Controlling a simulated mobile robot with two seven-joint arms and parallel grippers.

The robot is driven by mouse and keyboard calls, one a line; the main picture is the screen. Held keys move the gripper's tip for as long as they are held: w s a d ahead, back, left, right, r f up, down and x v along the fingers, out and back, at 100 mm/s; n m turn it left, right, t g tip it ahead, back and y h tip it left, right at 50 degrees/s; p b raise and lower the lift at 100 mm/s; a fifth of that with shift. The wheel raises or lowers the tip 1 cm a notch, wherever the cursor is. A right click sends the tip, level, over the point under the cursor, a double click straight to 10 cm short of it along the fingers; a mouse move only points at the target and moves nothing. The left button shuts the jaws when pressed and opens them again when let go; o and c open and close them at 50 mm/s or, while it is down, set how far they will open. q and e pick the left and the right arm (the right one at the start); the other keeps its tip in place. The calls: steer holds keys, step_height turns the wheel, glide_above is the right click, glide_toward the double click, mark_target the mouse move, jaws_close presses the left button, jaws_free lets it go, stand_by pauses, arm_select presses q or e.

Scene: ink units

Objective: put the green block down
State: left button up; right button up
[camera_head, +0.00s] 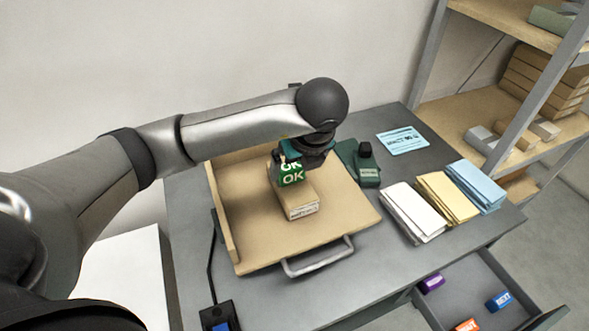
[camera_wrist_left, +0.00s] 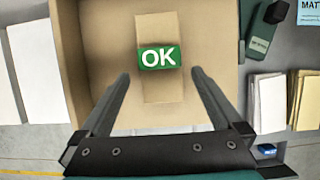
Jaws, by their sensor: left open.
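The green block (camera_head: 291,176) with white "OK" lettering appears to rest on a small tan box (camera_head: 301,207) inside a shallow wooden tray (camera_head: 345,222). My left gripper (camera_head: 297,158) is at the block in the head view, its fingers partly hidden. In the left wrist view the jaws (camera_wrist_left: 160,76) are open and spread wide, with nothing between their tips. There the green block (camera_wrist_left: 157,57) lies ahead of the fingertips, centred between their lines, on the tan box (camera_wrist_left: 162,92). My right gripper is not in view.
A green stamp-like device (camera_head: 368,172) stands right of the tray. White (camera_head: 412,211), yellow (camera_head: 447,196) and blue (camera_head: 475,186) paper stacks lie further right. An open drawer (camera_head: 460,278) holds small coloured blocks. A shelf (camera_head: 515,110) stands behind right.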

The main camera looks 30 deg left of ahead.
arm_select(q)
steer(key=p+v, duration=0.2)
steer(key=v, duration=0.6)
steer(key=shift+r+p, duration=0.35)
steer(key=shift+p, duration=0.05)
steer(key=shift+s+d, duration=0.1)
